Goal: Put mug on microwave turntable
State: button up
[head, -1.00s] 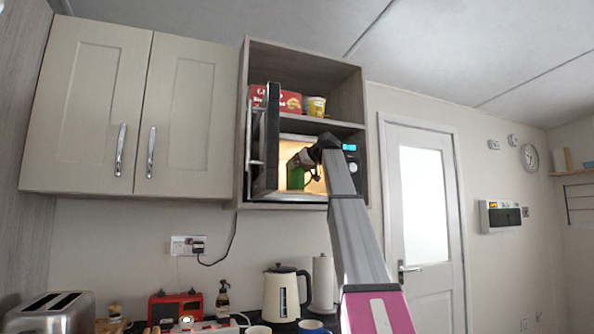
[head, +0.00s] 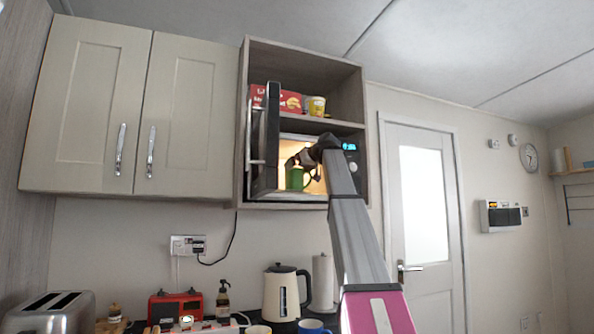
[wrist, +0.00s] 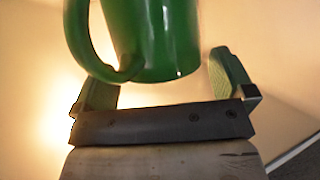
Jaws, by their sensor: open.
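The green mug (head: 294,178) is inside the lit, open microwave (head: 265,178), with its handle toward the left in the wrist view (wrist: 160,40). It looks upright. My gripper (head: 302,160) reaches into the microwave from the right, close to the mug. In the wrist view my gripper (wrist: 160,75) is open, its two fingers wide apart on either side of the mug's lower part. Clear gaps show beside the mug body; the handle overlaps the left finger, and I cannot tell if they touch. The turntable under the mug is not visible.
The microwave door (head: 271,140) stands open on the left of the opening. A shelf above holds a red box (head: 290,101) and a yellow tub (head: 317,106). Below, the counter has a kettle (head: 282,293), a paper roll (head: 323,282) and a toaster (head: 52,312).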

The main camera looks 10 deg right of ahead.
jog(key=v, duration=1.1)
jog(key=shift+s, duration=0.2)
